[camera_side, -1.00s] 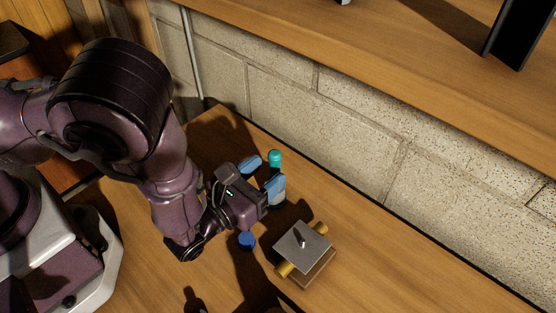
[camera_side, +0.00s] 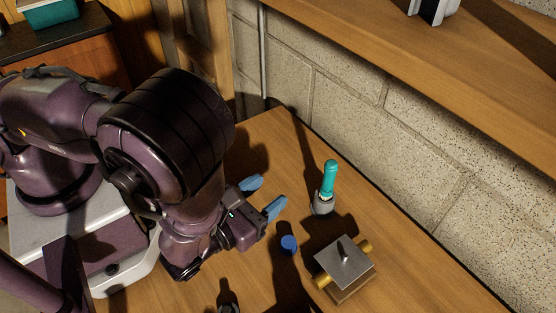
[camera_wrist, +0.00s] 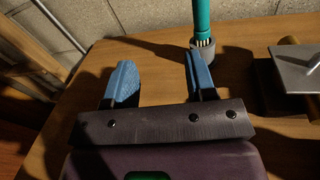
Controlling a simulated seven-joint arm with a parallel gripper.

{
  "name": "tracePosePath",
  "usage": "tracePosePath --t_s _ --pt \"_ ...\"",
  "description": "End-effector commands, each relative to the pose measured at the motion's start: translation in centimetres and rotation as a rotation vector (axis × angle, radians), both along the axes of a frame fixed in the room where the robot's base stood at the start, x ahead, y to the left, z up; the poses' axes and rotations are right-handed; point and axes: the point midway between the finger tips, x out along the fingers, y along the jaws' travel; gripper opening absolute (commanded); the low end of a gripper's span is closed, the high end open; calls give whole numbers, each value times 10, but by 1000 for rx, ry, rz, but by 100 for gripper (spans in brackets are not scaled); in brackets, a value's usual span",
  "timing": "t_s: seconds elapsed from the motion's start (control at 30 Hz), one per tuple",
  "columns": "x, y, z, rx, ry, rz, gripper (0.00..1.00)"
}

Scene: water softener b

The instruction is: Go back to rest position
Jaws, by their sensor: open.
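My gripper (camera_side: 263,195) has two blue fingers, spread apart with nothing between them. It is low over the wooden table, on its left side. In the wrist view my gripper (camera_wrist: 160,82) also shows both fingers apart. A teal cylinder (camera_side: 330,175) stands upright in a grey holder (camera_side: 323,204), to the right of my gripper and apart from it. The teal cylinder (camera_wrist: 202,18) and the grey holder (camera_wrist: 207,62) show just beyond the right finger in the wrist view.
A blue cap (camera_side: 288,243) lies on the table (camera_side: 400,290) below the gripper. A metal-topped block with brass ends (camera_side: 344,264) stands right of the cap. A stone wall (camera_side: 350,120) and wooden ledge (camera_side: 380,65) bound the back. Bare table lies at the right.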

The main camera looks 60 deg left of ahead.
Motion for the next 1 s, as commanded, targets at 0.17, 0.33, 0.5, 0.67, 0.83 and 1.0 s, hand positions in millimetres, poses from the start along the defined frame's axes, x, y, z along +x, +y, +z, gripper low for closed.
tracePosePath --t_s 0.17,0.33,0.5,0.67,0.83,1.0 --pt "-7 45 30 -56 6 380 51" --pt "-25 87 66 -265 19 819 51" --pt "-51 110 93 -598 43 1241 51" --pt "-70 111 117 -981 60 1557 51" --pt "-75 103 149 -1442 49 1779 51" --pt "-71 101 192 -1932 -6 1866 51"
